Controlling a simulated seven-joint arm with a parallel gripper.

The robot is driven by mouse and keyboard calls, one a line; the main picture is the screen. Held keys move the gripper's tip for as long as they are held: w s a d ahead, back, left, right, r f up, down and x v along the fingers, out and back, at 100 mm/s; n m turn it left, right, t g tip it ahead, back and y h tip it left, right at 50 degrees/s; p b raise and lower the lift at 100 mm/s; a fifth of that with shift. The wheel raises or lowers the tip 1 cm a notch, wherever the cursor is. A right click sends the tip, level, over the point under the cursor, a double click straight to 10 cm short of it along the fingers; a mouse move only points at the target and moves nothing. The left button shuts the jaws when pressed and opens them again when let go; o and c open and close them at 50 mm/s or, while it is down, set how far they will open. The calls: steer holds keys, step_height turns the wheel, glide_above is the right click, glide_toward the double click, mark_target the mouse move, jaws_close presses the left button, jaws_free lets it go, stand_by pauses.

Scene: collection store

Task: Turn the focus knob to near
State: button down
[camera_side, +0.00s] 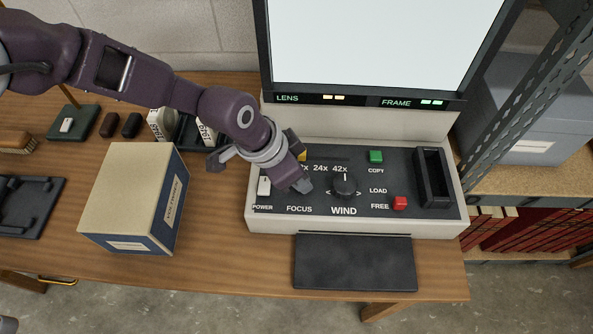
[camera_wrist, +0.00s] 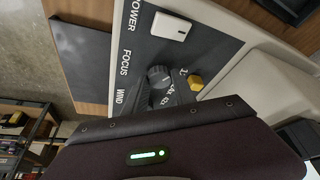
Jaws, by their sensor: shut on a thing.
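The focus knob (camera_wrist: 159,74) is a small dark round knob beside the FOCUS label on the black control panel (camera_side: 390,165). My gripper (camera_side: 303,186) reaches down onto the panel just above that label, and in the wrist view its fingers (camera_wrist: 162,84) are shut on the knob. The gripper hides the knob in the side view. Which way the knob points, and its near mark, cannot be made out.
The wind knob (camera_side: 344,186) stands close to the right of my gripper. A white power switch (camera_side: 264,186) is to its left, a yellow part (camera_side: 302,156) behind it. Green (camera_side: 376,156) and red (camera_side: 400,203) buttons are farther right. A box (camera_side: 135,200) stands left on the table.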

mark_target(295, 200)
steer(key=n, duration=0.2)
steer(key=n+t+y, duration=0.1)
steer(key=n, duration=0.1)
steer(key=shift+s+d, duration=0.15)
steer(key=shift+s, duration=0.05)
steer(key=shift+n+t+y, duration=0.4)
steer(key=shift+n+y, duration=0.5)
steer(key=shift+n, duration=1.2)
steer(key=shift+f, duration=0.1)
steer(key=shift+s, duration=0.1)
steer(key=c, duration=1)
jaws_free()
steer(key=shift+c, duration=0.2)
steer(key=shift+d, duration=0.1)
steer(key=v, duration=0.7)
